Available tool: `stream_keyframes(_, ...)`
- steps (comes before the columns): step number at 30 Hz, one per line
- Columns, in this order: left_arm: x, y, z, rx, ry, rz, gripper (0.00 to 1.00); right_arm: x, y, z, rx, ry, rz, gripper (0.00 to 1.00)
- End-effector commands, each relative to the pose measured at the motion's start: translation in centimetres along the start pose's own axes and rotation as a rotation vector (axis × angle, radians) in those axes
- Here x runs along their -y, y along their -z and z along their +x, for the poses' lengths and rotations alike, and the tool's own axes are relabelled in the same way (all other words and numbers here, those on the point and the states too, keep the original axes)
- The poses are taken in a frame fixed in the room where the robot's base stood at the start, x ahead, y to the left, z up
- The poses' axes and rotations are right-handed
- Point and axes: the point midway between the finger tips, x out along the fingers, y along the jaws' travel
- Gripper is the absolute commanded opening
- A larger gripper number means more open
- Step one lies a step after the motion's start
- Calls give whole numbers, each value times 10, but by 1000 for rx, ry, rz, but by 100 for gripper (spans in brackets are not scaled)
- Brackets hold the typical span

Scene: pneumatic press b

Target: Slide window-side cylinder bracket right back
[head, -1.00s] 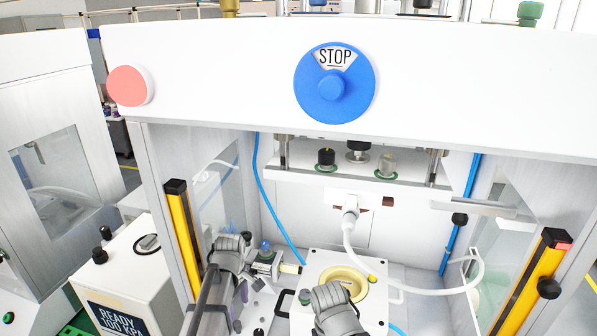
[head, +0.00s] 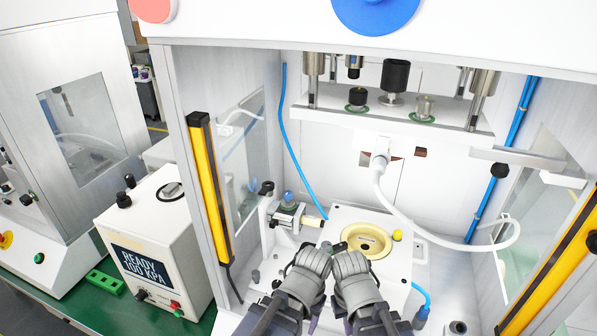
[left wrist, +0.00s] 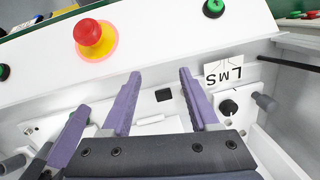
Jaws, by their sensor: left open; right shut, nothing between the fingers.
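The window-side cylinder bracket, a small metal block with a blue-topped fitting (head: 287,213), sits left of the white fixture block (head: 345,215) inside the press. A pale rod end points right from it. My left gripper (head: 312,258) is in front of the bracket and a little right of it, apart from it. Its open purple fingers show in the left wrist view (left wrist: 160,75), with nothing between them. My right gripper (head: 338,248) is shut and empty beside the left one, in front of the cream round seat (head: 367,240). Both wrists partly hide the fixture's front.
Yellow light-curtain posts (head: 209,190) flank the opening. The press plate (head: 390,108) hangs above, with a white hose (head: 405,215) curving down at the right. A pressure box reading "READY 100 KPA" (head: 155,245) stands outside left. The left wrist view shows a red stop button (left wrist: 90,35).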

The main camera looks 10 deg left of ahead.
Motion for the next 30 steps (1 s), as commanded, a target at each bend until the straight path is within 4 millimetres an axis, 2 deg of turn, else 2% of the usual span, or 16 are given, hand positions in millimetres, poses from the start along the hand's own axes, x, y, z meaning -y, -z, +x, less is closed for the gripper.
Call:
stream_keyframes(4, 5, 5, -1, -2, 7, -51, 61, 0, 0, -1, 0, 0, 0, 0)
stream_keyframes(7, 20, 16, -4, -11, 33, -209, 61, 0, 0, -4, 0, 0, 0, 0)
stream_keyframes(15, 91, 59, -16, -91, 142, -950, 61, -1, -1, -15, 0, 0, 0, 0)
stream_keyframes(21, 136, 77, -23, -174, 191, -1391, 61, -2, -1, -20, 0, 0, -1, 0)
stream_keyframes(25, 156, 84, -26, -220, 208, -1582, 61, -2, -1, -22, 0, 0, -1, 0)
stream_keyframes(30, 167, 86, -28, -251, 215, -1699, 61, -2, -1, -23, 0, 0, -1, 0)
